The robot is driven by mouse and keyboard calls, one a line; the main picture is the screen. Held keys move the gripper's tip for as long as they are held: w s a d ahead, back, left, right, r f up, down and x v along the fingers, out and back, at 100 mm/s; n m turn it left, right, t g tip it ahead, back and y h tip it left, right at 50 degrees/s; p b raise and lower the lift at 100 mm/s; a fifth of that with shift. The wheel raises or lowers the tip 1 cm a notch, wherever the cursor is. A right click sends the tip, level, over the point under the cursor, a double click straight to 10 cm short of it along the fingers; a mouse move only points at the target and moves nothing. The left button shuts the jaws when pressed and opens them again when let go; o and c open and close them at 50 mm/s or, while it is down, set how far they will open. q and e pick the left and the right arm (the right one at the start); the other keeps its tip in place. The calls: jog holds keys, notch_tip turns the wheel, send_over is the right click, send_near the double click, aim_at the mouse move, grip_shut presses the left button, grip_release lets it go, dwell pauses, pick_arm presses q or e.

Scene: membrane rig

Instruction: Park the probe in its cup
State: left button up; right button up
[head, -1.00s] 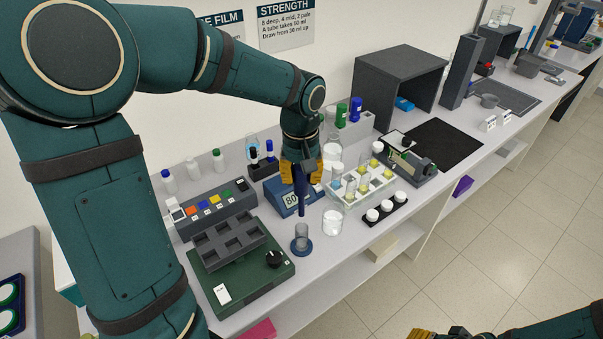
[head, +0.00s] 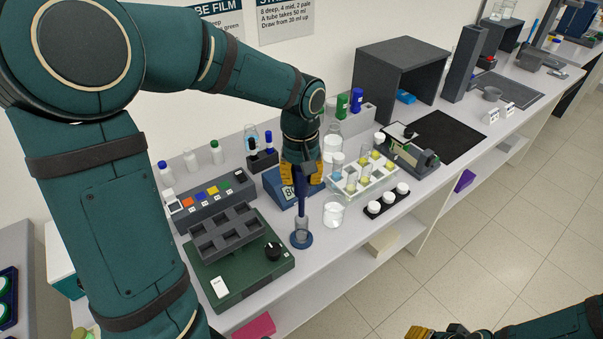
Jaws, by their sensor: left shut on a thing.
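The probe (head: 301,203) is a dark blue rod, held upright. My left gripper (head: 301,178), with yellow fingers, is shut on its upper part. The cup (head: 302,237) is a clear cylinder on a round blue base, standing on the bench right of the green device. The probe's lower end shows at the cup's mouth and seems to be inside its upper part; how deep is hard to tell.
A green device (head: 240,268) with a black knob and a grey tray stands left of the cup. A blue meter (head: 283,192) is behind the probe. The bench's front edge is near.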

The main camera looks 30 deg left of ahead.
pick_arm(q)
jog(key=b, duration=0.5)
send_over(302, 216)
jog(key=shift+w+a+f, duration=0.15)
jog(key=shift+f, duration=1.5)
jog(key=shift+w+a+f, duration=0.1)
jog(key=shift+f, duration=1.55)
jog(key=shift+f+b, duration=0.8)
jog(key=shift+f, duration=0.8)
jog(key=o, duration=1)
notch_tip(302, 216, up, 12)
jog(key=shift+s+f, duration=0.1)
